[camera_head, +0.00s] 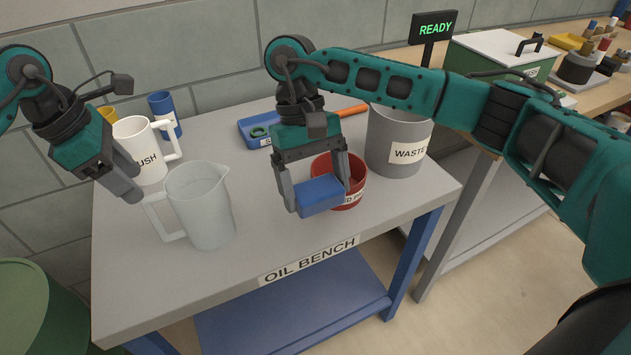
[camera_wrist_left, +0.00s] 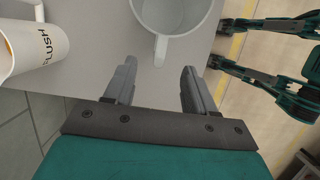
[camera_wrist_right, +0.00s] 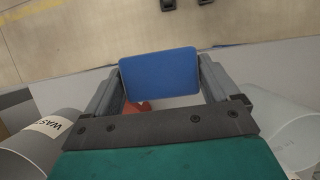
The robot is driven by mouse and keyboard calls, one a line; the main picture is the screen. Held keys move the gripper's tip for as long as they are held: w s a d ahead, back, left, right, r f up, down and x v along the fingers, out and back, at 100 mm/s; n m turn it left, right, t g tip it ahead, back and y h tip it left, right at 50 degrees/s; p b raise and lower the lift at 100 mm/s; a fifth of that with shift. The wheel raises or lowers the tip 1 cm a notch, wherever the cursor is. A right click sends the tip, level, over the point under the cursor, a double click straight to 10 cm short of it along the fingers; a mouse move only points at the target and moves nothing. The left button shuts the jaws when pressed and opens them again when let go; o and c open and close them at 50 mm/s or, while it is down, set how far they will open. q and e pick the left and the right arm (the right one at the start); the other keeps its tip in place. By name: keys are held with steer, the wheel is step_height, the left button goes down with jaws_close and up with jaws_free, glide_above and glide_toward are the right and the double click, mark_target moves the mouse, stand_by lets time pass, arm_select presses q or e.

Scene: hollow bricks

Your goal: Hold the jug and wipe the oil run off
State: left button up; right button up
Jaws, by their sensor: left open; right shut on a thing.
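The translucent pale jug (camera_head: 207,212) stands upright on the bench with its handle on the left and spout on the right. I cannot make out an oil run on it. My left gripper (camera_head: 130,182) is open and empty beside the handle. In the left wrist view, the jug handle (camera_wrist_left: 160,48) lies just beyond the gap between the open fingers (camera_wrist_left: 156,85). My right gripper (camera_head: 320,192) is shut on a blue pad (camera_head: 321,195), held in front of the red bin (camera_head: 352,201). The pad (camera_wrist_right: 160,76) also fills the space between the fingers in the right wrist view.
A white FLUSH jug (camera_head: 150,172) stands behind the left gripper, near blue and yellow cups. A grey WASTE bin (camera_head: 392,163) stands right of the red bin. A blue tray (camera_head: 247,131) lies at the back. The bench front (camera_head: 150,290) is clear.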

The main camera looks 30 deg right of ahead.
mark_target(149, 196)
arm_select(q)
steer(key=b+x, duration=0.3)
steer(key=x, duration=0.3)
arm_select(e)
step_height(149, 196, down, 4)
steer(key=shift+f, duration=0.1)
arm_select(q)
jaws_close()
stand_by(1.1)
